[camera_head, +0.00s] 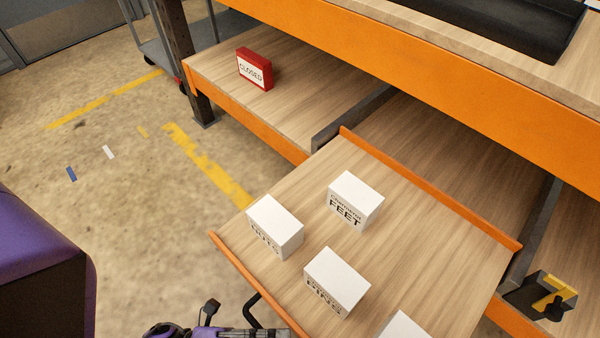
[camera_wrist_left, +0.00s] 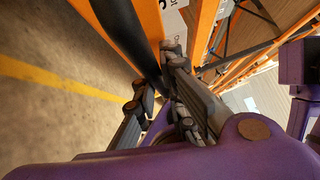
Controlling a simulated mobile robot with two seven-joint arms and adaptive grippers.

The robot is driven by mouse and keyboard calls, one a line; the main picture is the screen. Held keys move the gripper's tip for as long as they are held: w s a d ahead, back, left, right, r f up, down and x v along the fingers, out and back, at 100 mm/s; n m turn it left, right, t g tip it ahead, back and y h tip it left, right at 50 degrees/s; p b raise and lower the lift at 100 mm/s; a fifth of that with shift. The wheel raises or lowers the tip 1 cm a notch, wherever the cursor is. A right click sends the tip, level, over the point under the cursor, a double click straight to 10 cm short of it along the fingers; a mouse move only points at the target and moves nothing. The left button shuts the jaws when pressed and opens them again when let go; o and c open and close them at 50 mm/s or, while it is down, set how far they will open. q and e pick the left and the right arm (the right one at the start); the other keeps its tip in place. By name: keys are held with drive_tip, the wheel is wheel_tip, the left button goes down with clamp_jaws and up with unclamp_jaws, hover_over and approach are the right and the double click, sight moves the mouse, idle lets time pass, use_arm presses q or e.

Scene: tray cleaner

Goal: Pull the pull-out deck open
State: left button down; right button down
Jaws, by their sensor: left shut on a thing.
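The pull-out deck (camera_head: 425,235) is a wood-topped board with orange edges, and in the head view it stands well out from the lower shelf. A black handle (camera_head: 252,308) curves from its front edge; in the left wrist view the handle (camera_wrist_left: 130,35) runs down between my fingers. My left gripper (camera_head: 215,328) is at the bottom edge of the head view, mostly cut off. In the left wrist view my left gripper (camera_wrist_left: 156,88) is shut on the handle. My right gripper is not in view.
Several white boxes stand on the deck, one marked FEET (camera_head: 355,200). A red CLOSED sign (camera_head: 255,69) sits on the fixed shelf (camera_head: 205,68). A black tray (camera_head: 500,35) lies on the upper top. A grey cart (camera_head: 155,50) stands behind.

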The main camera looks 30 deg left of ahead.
use_arm(q)
drive_tip(key=shift+a, duration=0.15)
drive_tip(key=c, duration=1.8)
unclamp_jaws()
drive_tip(key=shift+s, duration=0.1)
drive_tip(key=v, duration=1.2)
drive_tip(key=shift+s, duration=0.1)
